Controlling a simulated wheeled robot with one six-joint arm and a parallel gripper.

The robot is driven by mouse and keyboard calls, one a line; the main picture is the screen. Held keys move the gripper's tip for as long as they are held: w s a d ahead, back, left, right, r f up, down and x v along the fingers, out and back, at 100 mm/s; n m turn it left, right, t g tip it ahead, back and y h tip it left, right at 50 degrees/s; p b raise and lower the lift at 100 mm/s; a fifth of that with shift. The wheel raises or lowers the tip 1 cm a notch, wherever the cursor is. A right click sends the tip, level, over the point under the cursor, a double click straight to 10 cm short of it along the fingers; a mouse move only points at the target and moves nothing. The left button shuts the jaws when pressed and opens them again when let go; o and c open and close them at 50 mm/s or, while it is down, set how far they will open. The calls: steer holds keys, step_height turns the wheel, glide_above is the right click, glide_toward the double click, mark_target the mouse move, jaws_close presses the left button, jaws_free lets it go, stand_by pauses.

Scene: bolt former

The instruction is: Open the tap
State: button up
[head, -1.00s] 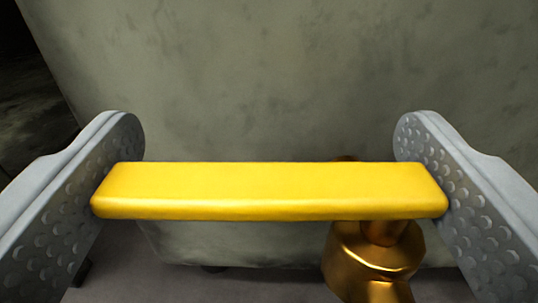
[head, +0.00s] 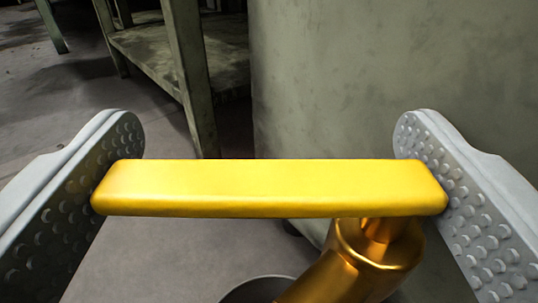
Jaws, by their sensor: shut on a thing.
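The tap has a yellow bar handle (head: 270,188) that runs across the middle of the head view. Its brass body (head: 375,245) shows below the handle's right part, and a brass pipe slants from it toward the lower left. My gripper (head: 270,185) has one grey dimpled finger at each end of the handle. It is shut on the handle lengthwise, with both fingertips against the ends. The handle hides the top of the tap's stem.
A large grey-green stained body (head: 390,90) stands behind the tap on the right. A worn green metal bench with a lower shelf (head: 150,60) stands at the upper left. A grey round rim (head: 258,288) shows at the bottom. Open concrete floor (head: 150,250) lies at the left.

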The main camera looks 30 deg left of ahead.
steer(key=n+g+y, duration=0.2)
steer(key=y, duration=0.1)
steer(key=d+n+g+y, duration=0.1)
steer(key=shift+s+n+g+y, duration=0.3)
steer(key=shift+s+n+g, duration=0.1)
steer(key=shift+s+d+n+g+y, duration=0.15)
steer(key=shift+n+g+y, duration=0.55)
steer(key=shift+g, duration=0.25)
steer(key=shift+s+d+n+g+y, duration=0.1)
steer(key=shift+d+n+g+y, duration=0.1)
steer(key=shift+n+g+y, duration=0.5)
steer(key=shift+s+d+n+g+y, duration=0.15)
steer(key=shift+n+g+y, duration=0.25)
steer(key=shift+n+g, duration=0.65)
steer(key=shift+g, duration=0.4)
steer(key=o, duration=1.2)
steer(key=shift+d, duration=0.1)
steer(key=v, duration=0.7)
